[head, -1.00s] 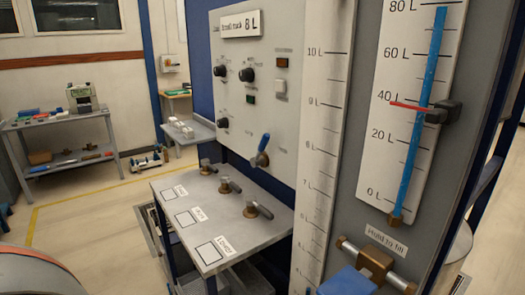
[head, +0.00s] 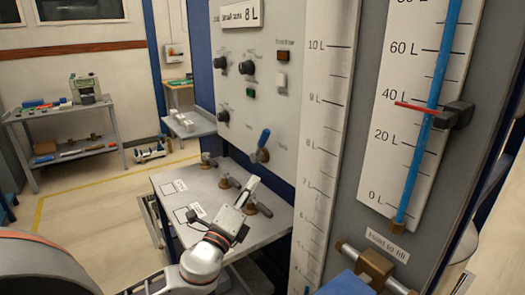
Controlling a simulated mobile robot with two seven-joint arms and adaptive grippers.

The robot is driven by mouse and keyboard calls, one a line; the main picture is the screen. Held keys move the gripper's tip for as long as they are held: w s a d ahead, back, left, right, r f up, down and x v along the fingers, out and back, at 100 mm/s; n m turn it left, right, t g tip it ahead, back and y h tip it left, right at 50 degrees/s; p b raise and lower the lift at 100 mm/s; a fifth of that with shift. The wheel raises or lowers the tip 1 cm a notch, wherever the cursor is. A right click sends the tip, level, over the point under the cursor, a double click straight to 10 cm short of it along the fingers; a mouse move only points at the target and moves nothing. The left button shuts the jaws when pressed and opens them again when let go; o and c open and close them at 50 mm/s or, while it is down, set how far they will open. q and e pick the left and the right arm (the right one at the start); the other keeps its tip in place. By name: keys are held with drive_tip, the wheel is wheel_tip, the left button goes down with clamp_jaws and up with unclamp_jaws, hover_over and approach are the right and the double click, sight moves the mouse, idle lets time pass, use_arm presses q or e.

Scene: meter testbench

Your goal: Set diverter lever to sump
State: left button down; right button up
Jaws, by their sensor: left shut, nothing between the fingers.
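A lever with a blue handle (head: 263,142), likely the diverter lever, is mounted low on the grey control panel (head: 285,110). Its handle points up and slightly right from a brass-coloured pivot. The small markings around it are too small to read, so I cannot tell which one says sump. My left gripper (head: 254,182) is shut and empty. It is above the shelf, below the lever in the picture and apart from it. My right gripper is not in view.
A grey shelf (head: 171,211) below the panel carries several small brass valves; one valve (head: 259,209) is close beside my gripper. A tall scale (head: 321,120) and a level gauge with a red pointer (head: 410,107) stand at the right. A blue block (head: 347,284) is at lower right.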

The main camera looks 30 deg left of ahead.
sight(262, 146)
use_arm(q)
drive_tip(key=shift+w, duration=0.15)
